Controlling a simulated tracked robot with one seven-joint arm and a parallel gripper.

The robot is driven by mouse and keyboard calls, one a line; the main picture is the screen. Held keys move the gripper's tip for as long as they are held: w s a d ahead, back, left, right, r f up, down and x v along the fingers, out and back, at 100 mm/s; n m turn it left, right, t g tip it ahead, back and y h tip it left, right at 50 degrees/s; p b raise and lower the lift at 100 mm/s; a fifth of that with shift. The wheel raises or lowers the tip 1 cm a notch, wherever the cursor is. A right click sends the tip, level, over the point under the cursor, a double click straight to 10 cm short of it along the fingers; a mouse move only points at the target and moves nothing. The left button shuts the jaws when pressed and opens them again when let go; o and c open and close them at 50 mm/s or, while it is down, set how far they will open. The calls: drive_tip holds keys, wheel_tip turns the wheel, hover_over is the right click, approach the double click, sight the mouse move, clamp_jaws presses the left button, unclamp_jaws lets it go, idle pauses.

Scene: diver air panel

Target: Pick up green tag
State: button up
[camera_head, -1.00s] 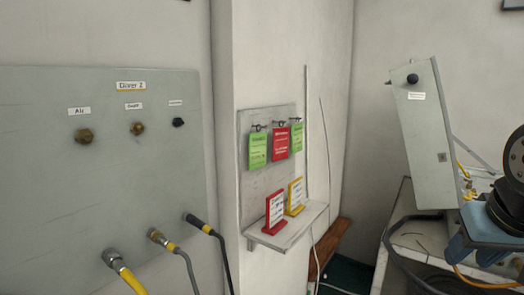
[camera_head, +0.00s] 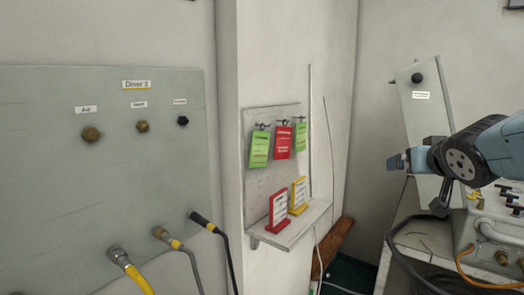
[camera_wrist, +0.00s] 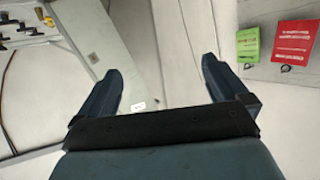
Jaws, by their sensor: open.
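Two green tags hang from hooks on a grey board: the left green tag (camera_head: 259,149) and the right green tag (camera_head: 301,137), with a red tag (camera_head: 283,142) between them. My gripper (camera_head: 396,162) is to the right of the tags, well apart from them, pointing left. In the wrist view my gripper (camera_wrist: 163,85) has its two fingers spread with nothing between them. One green tag (camera_wrist: 248,45) and the red tag (camera_wrist: 293,40) show at the upper right there, beyond the right finger.
Below the tags a small shelf (camera_head: 285,236) bears a red stand (camera_head: 278,212) and a yellow stand (camera_head: 298,196). A grey panel (camera_head: 60,200) with hoses is at left.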

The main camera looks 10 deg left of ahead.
drive_tip(key=w+a+r+n+t+y, duration=0.1)
drive_tip(key=w+a+r+n+y, duration=0.1)
drive_tip(key=w+a+y, duration=0.4)
drive_tip(key=n+g+y, duration=0.7)
drive_tip(key=y, duration=0.2)
approach(261, 136)
drive_tip(key=shift+x, duration=3.85)
drive_tip(key=shift+c, duration=0.3)
